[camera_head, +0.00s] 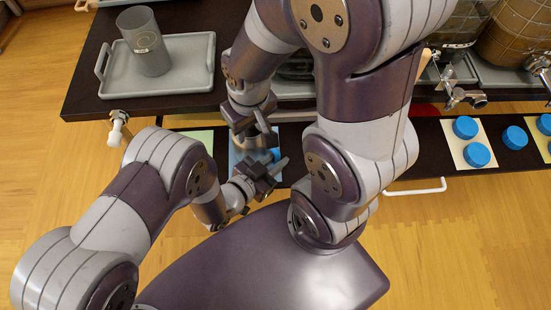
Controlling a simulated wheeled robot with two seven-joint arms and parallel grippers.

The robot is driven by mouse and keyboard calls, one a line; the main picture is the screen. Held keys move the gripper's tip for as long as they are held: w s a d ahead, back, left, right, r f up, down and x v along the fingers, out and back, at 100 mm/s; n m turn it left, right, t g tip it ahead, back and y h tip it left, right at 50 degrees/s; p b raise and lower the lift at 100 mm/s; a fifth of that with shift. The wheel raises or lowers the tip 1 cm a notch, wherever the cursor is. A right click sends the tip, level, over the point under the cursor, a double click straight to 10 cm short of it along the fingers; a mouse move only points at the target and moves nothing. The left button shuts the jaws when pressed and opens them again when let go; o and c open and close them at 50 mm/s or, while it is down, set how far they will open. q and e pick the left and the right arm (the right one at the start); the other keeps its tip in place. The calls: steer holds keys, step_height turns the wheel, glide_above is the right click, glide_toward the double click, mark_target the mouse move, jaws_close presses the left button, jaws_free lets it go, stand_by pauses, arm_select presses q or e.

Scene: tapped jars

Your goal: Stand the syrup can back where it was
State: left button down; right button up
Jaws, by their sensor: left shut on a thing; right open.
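What looks like the syrup can (254,142), a small metallic thing, is between my two grippers over a blue mat (235,160). The arms and fingers hide most of it, and I cannot tell whether it touches the mat. My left gripper (272,168), the lower one, is shut on it from the front. My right gripper (256,124) is open close behind and above it; I cannot tell whether its fingers touch it.
Blue discs (476,155) lie on and beside cream cards at the right. Tapped jars (518,35) stand at the back right. A pale green mat (200,136) lies left of the blue one.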

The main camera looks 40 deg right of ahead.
arm_select(q)
steer(key=shift+f+b, duration=0.55)
steer(key=shift+f, duration=0.05)
arm_select(e)
steer(key=shift+f, duration=0.55)
stand_by(0.3)
arm_select(q)
steer(key=c, duration=0.9)
jaws_free()
steer(key=shift+c, duration=0.2)
steer(key=shift+f, duration=0.1)
steer(key=shift+a, duration=0.1)
arm_select(e)
steer(key=shift+r, duration=0.1)
arm_select(q)
steer(key=shift+p+v, duration=0.65)
steer(key=shift+v, duration=0.35)
arm_select(e)
steer(key=shift+r, duration=0.55)
arm_select(q)
steer(key=shift+p+v, duration=1.35)
steer(key=shift+v, duration=1.6)
arm_select(e)
steer(key=shift+r, duration=1.35)
